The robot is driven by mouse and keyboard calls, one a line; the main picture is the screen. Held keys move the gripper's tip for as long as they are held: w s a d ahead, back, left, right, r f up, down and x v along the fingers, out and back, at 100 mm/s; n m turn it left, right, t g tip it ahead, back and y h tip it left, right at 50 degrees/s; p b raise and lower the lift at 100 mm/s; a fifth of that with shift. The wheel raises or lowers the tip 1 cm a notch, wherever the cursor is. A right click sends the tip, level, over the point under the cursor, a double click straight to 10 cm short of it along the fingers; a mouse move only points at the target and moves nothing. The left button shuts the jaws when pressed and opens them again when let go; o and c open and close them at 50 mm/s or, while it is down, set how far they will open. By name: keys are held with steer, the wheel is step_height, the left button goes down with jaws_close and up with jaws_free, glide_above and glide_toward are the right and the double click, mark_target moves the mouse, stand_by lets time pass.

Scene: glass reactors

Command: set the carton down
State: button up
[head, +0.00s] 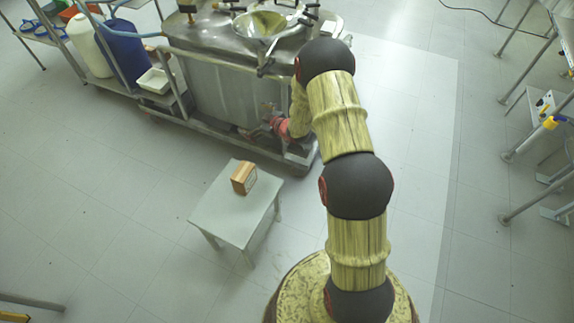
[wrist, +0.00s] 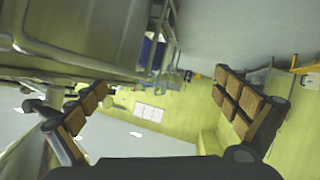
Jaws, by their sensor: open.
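The carton (head: 244,178), a small orange-brown box with a pale side, stands on the small grey table (head: 225,215), near its back edge. My gripper (head: 256,131) is up and behind the carton in the head view, apart from it, in front of the steel reactor cart. In the wrist view my gripper (wrist: 165,108) is open, its two brown-padded fingers wide apart with nothing between them. The carton does not show in the wrist view.
The steel reactor cart (head: 215,90) stands close behind the table. A blue drum (head: 122,48) and a white drum (head: 88,45) stand at the back left. Metal frames (head: 530,120) line the right side. The floor left of the table is clear.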

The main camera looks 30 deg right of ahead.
step_height(320, 180, up, 17)
steer(key=s+d+m+g+h, duration=0.1)
steer(key=s+m+h, duration=0.1)
steer(key=s+h, duration=0.1)
steer(key=s+a+r+m+g+h, duration=0.2)
steer(key=s+r, duration=0.9)
steer(key=s+a+r+m+g, duration=0.1)
steer(key=s+a+r, duration=0.1)
steer(key=s, duration=0.9)
steer(key=s+a+r+m+g+y, duration=0.1)
steer(key=s+a, duration=0.3)
steer(key=s, duration=0.7)
steer(key=s+a+r+g, duration=0.1)
steer(key=s+a, duration=0.3)
steer(key=s, duration=0.6)
steer(key=shift+s+r+m+g, duration=0.4)
steer(key=shift+r, duration=0.4)
steer(key=shift+c, duration=0.5)
